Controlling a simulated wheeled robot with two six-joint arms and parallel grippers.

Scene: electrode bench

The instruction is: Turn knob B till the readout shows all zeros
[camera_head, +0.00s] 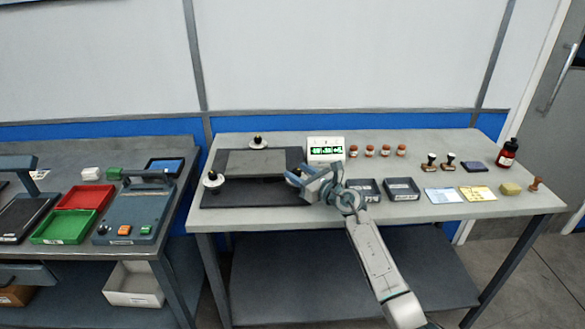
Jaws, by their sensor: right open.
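The readout box (325,150) is white with a green-lit dark display and stands at the back of the bench; its digits are too small to read surely. A dark stage plate (235,196) lies to its left. One black-topped knob (257,142) is at the plate's back edge and another knob (213,180) at its left edge. I cannot read which is knob B. My right gripper (297,180) is open over the plate's right edge, in front of the readout and apart from both visible knobs. It may hide something beneath it. My left gripper is not in view.
Several small red-capped jars (385,151) stand right of the readout. Two dark trays (402,189) sit by my right wrist. Stamps (449,160), paper pads (477,193) and a dark red bottle (507,153) are farther right. A second bench with red and green trays (64,227) is at left.

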